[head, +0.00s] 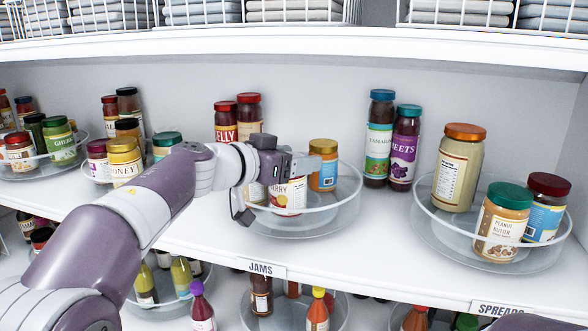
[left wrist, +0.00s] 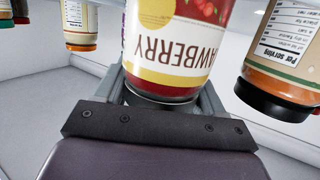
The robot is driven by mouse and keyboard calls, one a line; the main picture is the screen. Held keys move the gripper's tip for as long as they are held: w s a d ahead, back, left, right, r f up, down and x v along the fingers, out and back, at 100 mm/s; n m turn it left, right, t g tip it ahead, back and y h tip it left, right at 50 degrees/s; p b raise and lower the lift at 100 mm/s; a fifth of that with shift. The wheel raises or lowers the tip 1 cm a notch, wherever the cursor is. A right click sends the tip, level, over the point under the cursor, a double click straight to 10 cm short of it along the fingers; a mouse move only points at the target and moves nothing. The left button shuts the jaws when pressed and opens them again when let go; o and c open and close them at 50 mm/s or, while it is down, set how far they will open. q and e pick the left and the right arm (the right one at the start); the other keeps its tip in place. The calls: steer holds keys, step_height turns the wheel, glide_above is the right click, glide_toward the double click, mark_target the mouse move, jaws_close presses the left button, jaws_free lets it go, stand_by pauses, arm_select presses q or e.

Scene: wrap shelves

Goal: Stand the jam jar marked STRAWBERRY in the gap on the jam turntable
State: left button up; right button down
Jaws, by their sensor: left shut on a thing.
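The STRAWBERRY jam jar (head: 289,195) has a white label with red fruit; part of its name shows in the head view, and "AWBERRY" reads upside down in the left wrist view (left wrist: 178,50). The jar looks about upright within the near part of the clear jam turntable (head: 335,215). I cannot tell whether its base touches the turntable. My right gripper is not in view.
A yellow-lidded jar (head: 323,168) stands to the right on the turntable, and another jar (head: 255,192) is on the left, partly behind my gripper. Red-lidded jars (head: 249,112) stand behind. The spreads turntable (head: 440,235) is at the right. The JAMS label (head: 261,268) marks the shelf edge.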

arm_select(q)
steer(key=shift+s+f, duration=0.2)
steer(key=shift+f, duration=0.35)
steer(key=shift+s+a+f, duration=0.15)
steer(key=shift+s+a, duration=0.05)
steer(key=shift+a, duration=0.2)
steer(key=shift+w+f, duration=0.1)
steer(key=o, duration=1.5)
steer(key=shift+w+d+f, duration=0.1)
steer(key=shift+d+f, duration=0.05)
steer(key=shift+d, duration=0.1)
steer(key=shift+a, duration=0.1)
steer(key=b+v, duration=0.3)
steer(key=v, duration=0.9)
steer(key=shift+b, duration=0.4)
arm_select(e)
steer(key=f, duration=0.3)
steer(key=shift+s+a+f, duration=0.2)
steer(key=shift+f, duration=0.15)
